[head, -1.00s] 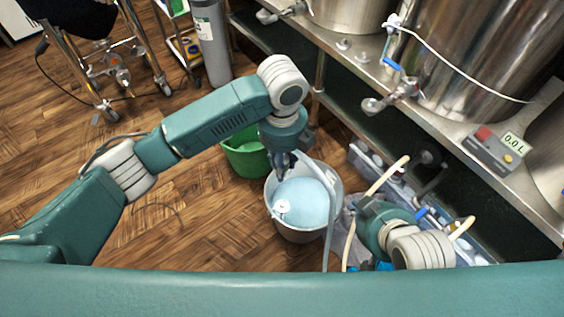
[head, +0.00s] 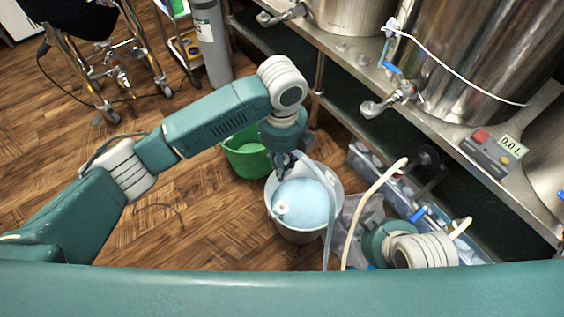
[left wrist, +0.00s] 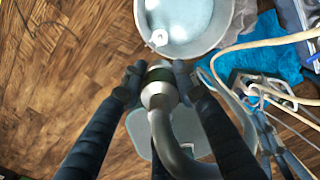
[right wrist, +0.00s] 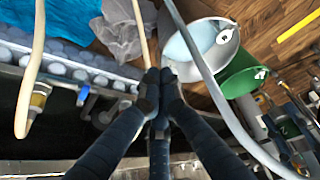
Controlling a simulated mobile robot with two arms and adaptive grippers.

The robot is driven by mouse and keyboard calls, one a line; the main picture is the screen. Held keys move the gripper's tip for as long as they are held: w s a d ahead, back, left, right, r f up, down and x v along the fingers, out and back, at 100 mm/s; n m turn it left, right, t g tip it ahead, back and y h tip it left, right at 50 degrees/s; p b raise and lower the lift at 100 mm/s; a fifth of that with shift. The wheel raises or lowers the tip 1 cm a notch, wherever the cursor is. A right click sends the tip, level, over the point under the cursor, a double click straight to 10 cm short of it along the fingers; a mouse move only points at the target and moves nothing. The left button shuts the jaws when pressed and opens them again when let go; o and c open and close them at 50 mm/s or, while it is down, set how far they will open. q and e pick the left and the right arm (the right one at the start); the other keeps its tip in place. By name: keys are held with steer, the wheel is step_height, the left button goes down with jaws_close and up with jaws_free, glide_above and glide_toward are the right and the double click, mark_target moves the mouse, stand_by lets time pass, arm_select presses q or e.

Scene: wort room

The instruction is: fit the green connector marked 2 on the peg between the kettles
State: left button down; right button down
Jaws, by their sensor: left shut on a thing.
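In the left wrist view, my left gripper (left wrist: 155,80) is shut around a silver hose connector (left wrist: 158,88) with a dark band. A thick grey hose (left wrist: 178,150) curves from it towards the camera. No mark on it is readable and its colour is unclear. Two steel kettles (head: 345,12) (head: 470,60) stand on the bench.
A white bucket (head: 334,178) of pale blue liquid and a green bucket (head: 245,168) stand on the floor by the bench. A grey hose (head: 330,225) and a pale hose (head: 370,195) run past them. Bottles line the low shelf. The wooden floor at left is mostly clear.

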steer(key=shift+s+d+f+g+p, duration=0.15)
steer(key=shift+s+g, duration=0.1)
steer(key=shift+s, duration=0.25)
steer(key=shift+s+d+g+p, duration=0.1)
steer(key=shift+s+d+g, duration=0.1)
steer(key=shift+s, duration=0.35)
steer(key=shift+s+d+f+g+p, duration=0.1)
steer(key=shift+s+g, duration=0.15)
steer(key=shift+s, duration=0.25)
stand_by(0.5)
